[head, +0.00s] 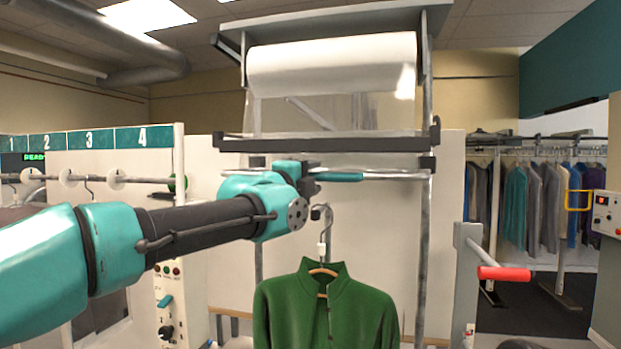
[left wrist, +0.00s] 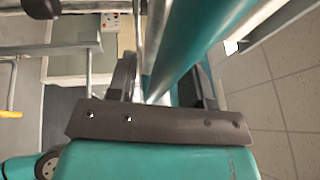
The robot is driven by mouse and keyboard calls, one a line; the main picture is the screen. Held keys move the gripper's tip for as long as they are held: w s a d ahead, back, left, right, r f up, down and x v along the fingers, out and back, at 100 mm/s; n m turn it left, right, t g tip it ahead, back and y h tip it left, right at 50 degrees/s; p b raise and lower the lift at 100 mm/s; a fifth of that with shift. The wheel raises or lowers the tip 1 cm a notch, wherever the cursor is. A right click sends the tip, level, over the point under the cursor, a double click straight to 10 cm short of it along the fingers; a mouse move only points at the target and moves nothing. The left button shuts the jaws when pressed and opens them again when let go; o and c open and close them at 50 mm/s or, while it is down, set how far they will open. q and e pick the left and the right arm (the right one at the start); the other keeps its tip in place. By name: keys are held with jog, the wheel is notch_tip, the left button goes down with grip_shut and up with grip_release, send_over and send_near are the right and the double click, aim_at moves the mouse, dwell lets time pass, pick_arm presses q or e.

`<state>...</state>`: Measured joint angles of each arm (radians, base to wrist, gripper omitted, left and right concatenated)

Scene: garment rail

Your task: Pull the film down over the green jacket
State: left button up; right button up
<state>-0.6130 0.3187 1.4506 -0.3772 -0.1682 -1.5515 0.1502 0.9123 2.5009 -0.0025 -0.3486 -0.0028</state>
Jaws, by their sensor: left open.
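The green jacket (head: 325,312) hangs upright on a hanger below the film frame; its lower part is cut off. A white film roll (head: 330,64) sits at the top of the frame, and clear film (head: 345,112) hangs from it to a dark crossbar (head: 330,144). Below that is a thin grey rail with a teal grip (head: 338,177). My left gripper (head: 314,172) is open at the teal grip's left end. In the left wrist view a teal bar (left wrist: 205,38) runs between the open fingers (left wrist: 165,85); contact cannot be told. My right gripper is out of view.
Numbered teal panels (head: 88,140) and a rail with white discs stand at the left. A post with a red handle (head: 503,273) stands right of the jacket. Coloured garments (head: 550,205) hang on a rack at the back right, near a control box (head: 607,214).

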pick_arm(q)
jog(key=shift+c, duration=0.2)
grip_shut()
dwell(0.3)
